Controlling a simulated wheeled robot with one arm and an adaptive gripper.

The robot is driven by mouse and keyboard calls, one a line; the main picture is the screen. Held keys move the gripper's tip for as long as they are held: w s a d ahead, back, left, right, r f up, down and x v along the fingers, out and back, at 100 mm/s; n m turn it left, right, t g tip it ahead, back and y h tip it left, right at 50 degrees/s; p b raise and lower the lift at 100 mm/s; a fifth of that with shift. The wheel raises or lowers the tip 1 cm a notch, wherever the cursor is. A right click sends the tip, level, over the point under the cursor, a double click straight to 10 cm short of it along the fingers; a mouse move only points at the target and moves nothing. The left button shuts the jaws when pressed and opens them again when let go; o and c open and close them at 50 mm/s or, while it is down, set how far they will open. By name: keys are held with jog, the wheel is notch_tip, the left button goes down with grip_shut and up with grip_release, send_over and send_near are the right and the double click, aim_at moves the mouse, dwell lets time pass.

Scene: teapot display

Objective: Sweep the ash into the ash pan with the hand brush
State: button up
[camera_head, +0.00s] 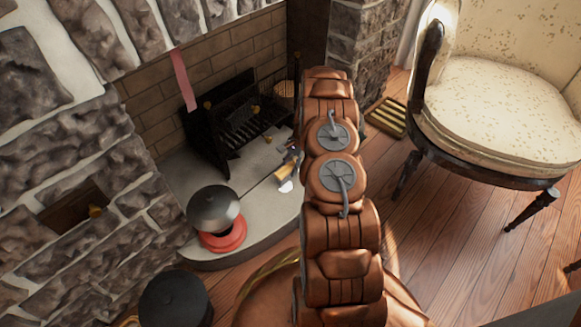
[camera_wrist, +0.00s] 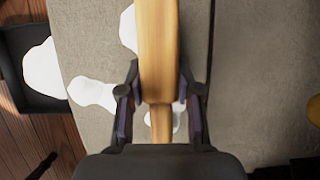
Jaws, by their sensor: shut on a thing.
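My gripper (camera_wrist: 160,100) is shut on the hand brush (camera_wrist: 158,45), with a finger on each side of its wooden body. The brush also shows in the head view (camera_head: 285,173), low over the hearth; its bristles are not clear. White ash (camera_wrist: 92,93) lies on the hearth to the left of the brush, with more ash above and under it. A small white ash patch shows in the head view (camera_head: 286,186). The dark ash pan (camera_wrist: 50,104) is at the left of the wrist view, beside the hearth edge. White ash (camera_wrist: 42,70) shows within its outline.
The grey stone hearth (camera_head: 185,170) has a black grate (camera_head: 205,140) at its back. A grey-lidded red pot (camera_head: 222,235) stands on its front left. A black pot (camera_head: 172,298) is on the floor. A cream chair (camera_head: 500,100) stands right of my arm.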

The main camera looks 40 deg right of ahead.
jog(key=shift+f, duration=0.55)
dwell(0.4)
jog(key=shift+s+d+r+p, duration=0.15)
jog(key=shift+s+p, duration=0.4)
jog(key=shift+s, duration=0.3)
jog(key=shift+s+d+p, duration=0.1)
jog(key=shift+s+p, duration=0.25)
jog(key=shift+s, duration=0.5)
jog(key=shift+s, duration=0.15)
jog(key=shift+s+d+f+p, duration=0.15)
jog(key=shift+s+p, duration=0.25)
jog(key=shift+s, duration=0.4)
jog(key=shift+s+d+f+p, duration=0.15)
jog(key=shift+s+p, duration=0.2)
jog(key=shift+s, duration=0.4)
jog(key=shift+s+d+p, duration=0.2)
jog(key=shift+s+p, duration=0.65)
jog(key=shift+s, duration=0.8)
jog(key=shift+s+d+p, duration=0.15)
jog(key=shift+s+p, duration=0.7)
jog(key=shift+s, duration=0.75)
jog(key=shift+r, duration=0.2)
